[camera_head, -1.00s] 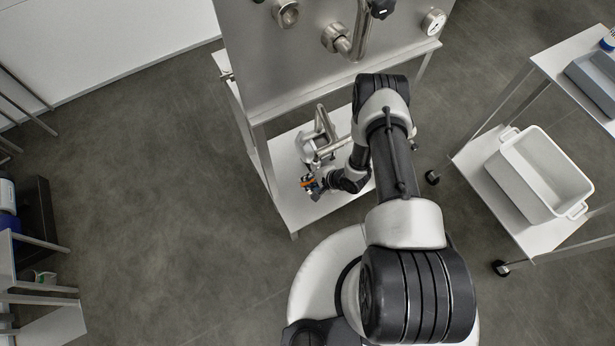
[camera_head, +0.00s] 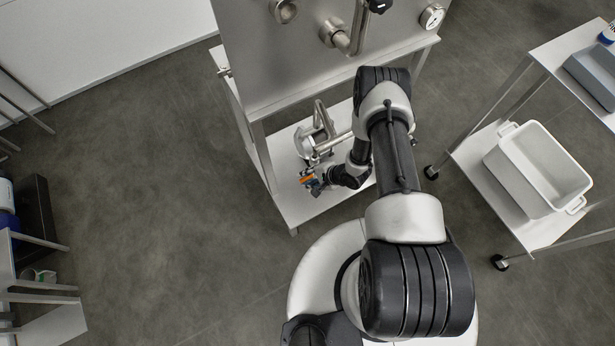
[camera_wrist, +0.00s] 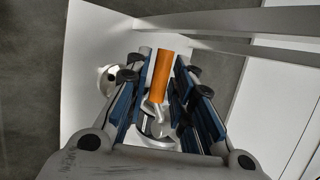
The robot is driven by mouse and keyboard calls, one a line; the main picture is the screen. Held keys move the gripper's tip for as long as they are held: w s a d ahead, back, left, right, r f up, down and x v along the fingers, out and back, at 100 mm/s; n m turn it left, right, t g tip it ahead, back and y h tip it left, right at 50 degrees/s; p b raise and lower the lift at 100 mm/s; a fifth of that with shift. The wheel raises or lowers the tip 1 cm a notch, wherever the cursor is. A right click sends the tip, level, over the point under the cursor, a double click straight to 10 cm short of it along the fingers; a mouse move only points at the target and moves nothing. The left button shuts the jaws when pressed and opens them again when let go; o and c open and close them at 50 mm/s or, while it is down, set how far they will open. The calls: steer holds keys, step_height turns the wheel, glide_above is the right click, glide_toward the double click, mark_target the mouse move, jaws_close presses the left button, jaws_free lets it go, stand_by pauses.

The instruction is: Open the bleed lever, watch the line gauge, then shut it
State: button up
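The bleed lever shows as an orange handle (camera_wrist: 162,75) on a metal valve fitting (camera_wrist: 157,122) in the wrist view. It also shows as a small orange spot (camera_head: 307,179) in the head view, low under the steel panel. My gripper (camera_wrist: 160,82) is open, with its blue-padded fingers on either side of the handle. A gap shows on each side, and I see no clear contact. My gripper in the head view (camera_head: 315,184) is small and partly merged with the fitting. A round gauge (camera_head: 432,16) sits at the panel's upper right; its reading is too small to tell.
The steel panel (camera_head: 300,65) stands on a frame with a white lower shelf (camera_head: 310,207). Metal piping (camera_head: 322,125) rises near my gripper. A cart on the right holds a white tub (camera_head: 505,155).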

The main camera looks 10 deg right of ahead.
steer(key=v, duration=1.1)
steer(key=shift+r, duration=0.2)
steer(key=shift+d, duration=0.15)
